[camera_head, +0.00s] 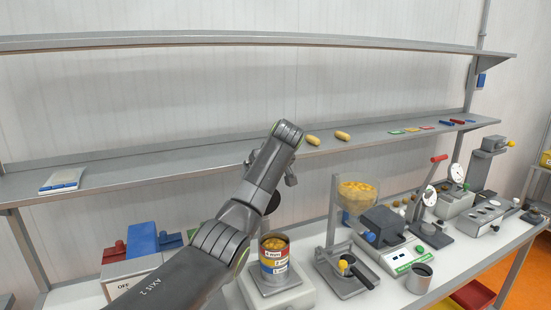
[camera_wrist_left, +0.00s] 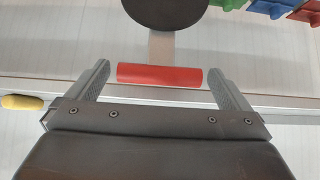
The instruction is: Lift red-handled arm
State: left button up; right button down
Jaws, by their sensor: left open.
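In the left wrist view, a red cylindrical handle (camera_wrist_left: 160,74) lies crosswise between the fingers of my left gripper (camera_wrist_left: 158,70). The gripper is open, with a small gap between each finger and the handle's ends. A pale flat arm (camera_wrist_left: 160,46) runs from the handle to a dark round part (camera_wrist_left: 166,12) at the top edge. In the head view, my left arm covers this handle and most of my left gripper; a dark round part (camera_head: 273,203) shows beside the arm. My right gripper is not in view.
A can with coloured bands (camera_head: 274,256) stands on a white base right of my arm. Red and blue bins (camera_head: 142,240) stand to its left. A hopper (camera_head: 357,195), a scale and another red-handled lever (camera_head: 438,158) are farther right. A shelf (camera_head: 200,151) crosses behind.

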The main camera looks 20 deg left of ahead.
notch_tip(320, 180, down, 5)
jog(key=b, duration=0.4)
pick_arm(q)
jog(key=p+v, duration=0.3)
jog(key=v, duration=1.1)
jog(key=shift+p, duration=0.35)
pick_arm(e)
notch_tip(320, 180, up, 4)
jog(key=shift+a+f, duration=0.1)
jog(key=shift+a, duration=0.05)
pick_arm(q)
jog(key=shift+f, duration=0.1)
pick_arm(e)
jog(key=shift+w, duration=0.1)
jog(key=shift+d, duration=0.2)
